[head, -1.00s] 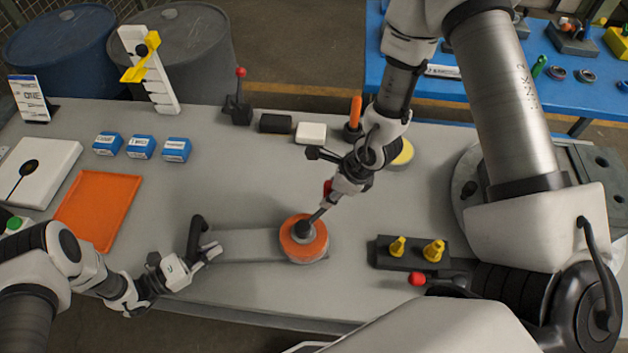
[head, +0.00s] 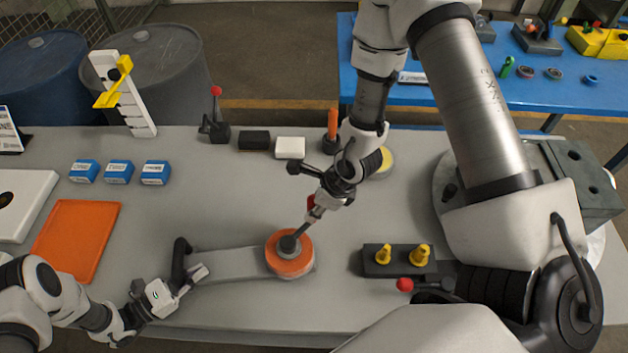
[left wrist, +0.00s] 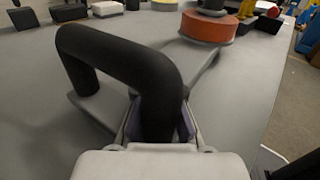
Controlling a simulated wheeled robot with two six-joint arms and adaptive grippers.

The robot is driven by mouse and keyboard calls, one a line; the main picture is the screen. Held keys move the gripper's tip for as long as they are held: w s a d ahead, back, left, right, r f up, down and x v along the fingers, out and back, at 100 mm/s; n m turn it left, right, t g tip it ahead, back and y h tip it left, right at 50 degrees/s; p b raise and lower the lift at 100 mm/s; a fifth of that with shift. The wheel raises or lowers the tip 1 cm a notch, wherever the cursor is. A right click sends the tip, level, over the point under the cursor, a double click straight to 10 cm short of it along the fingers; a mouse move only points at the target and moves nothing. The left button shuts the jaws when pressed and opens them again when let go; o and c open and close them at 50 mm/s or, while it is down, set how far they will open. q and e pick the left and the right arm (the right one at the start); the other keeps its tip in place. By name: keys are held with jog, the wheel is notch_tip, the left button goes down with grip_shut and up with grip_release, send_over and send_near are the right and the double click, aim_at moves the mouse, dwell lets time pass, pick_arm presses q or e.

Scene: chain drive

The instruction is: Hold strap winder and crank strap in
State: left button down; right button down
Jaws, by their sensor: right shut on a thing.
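The strap winder has an orange drum (head: 290,266) at the end of a flat grey bar (head: 232,264), with a black bent handle (head: 180,262) at the bar's left end. The drum also shows in the left wrist view (left wrist: 208,27). My left gripper (head: 192,284) is at the handle; in the left wrist view its fingers (left wrist: 160,125) close around the handle's near leg. A dark crank hub (head: 289,244) sits on the drum, with a thin rod slanting up to a red grip (head: 313,206). My right gripper (head: 318,203) is shut on this grip, partly hiding it.
An orange tray (head: 78,236) and blue boxes (head: 119,172) lie to the left. A black block with yellow pegs (head: 400,262) and a red-knobbed lever (head: 405,285) stand right of the drum. Black and white blocks (head: 290,147) lie behind. The grey tabletop between is clear.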

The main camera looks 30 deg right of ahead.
dwell(0.4)
jog(key=c, duration=0.9)
grip_release()
notch_tip(320, 180, up, 10)
